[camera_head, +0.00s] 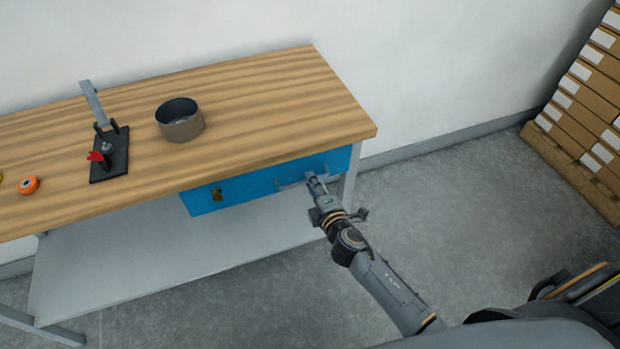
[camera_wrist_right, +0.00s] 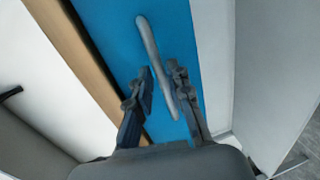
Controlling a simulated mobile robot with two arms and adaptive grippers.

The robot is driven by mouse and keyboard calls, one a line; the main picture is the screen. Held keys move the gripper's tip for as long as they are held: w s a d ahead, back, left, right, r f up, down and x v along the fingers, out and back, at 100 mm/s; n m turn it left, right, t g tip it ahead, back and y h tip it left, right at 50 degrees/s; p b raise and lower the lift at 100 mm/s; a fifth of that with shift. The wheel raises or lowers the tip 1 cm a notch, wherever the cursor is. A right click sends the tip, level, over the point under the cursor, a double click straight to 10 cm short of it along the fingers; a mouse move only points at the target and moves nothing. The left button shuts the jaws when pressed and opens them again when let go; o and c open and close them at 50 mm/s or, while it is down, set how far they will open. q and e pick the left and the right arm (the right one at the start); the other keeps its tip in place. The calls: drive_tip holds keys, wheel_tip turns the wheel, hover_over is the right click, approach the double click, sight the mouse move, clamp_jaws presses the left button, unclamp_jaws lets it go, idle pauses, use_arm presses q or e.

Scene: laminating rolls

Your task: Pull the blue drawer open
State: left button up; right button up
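The blue drawer (camera_head: 252,187) sits under the wooden tabletop, its front close below the table edge; it looks closed. My right gripper (camera_head: 315,181) is at the handle. In the right wrist view, the drawer front (camera_wrist_right: 116,28) fills the middle and the handle (camera_wrist_right: 152,50) runs between the two fingers of my right gripper (camera_wrist_right: 163,68). The fingers are apart, with a gap visible on the left of the handle; contact on the right side is unclear. My left gripper is not in view.
The wooden table (camera_head: 260,85) carries a dark round bowl (camera_head: 182,124), a black lever device (camera_head: 108,155) and an orange roll (camera_head: 28,185). Stacked boxes (camera_head: 585,110) stand far right. The floor before the drawer is clear.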

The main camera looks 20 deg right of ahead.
drive_tip(key=shift+x, duration=1.1)
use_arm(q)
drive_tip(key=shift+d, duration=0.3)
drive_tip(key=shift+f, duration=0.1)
use_arm(e)
clamp_jaws()
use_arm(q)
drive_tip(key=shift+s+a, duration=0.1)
use_arm(e)
drive_tip(key=shift+s, duration=0.1)
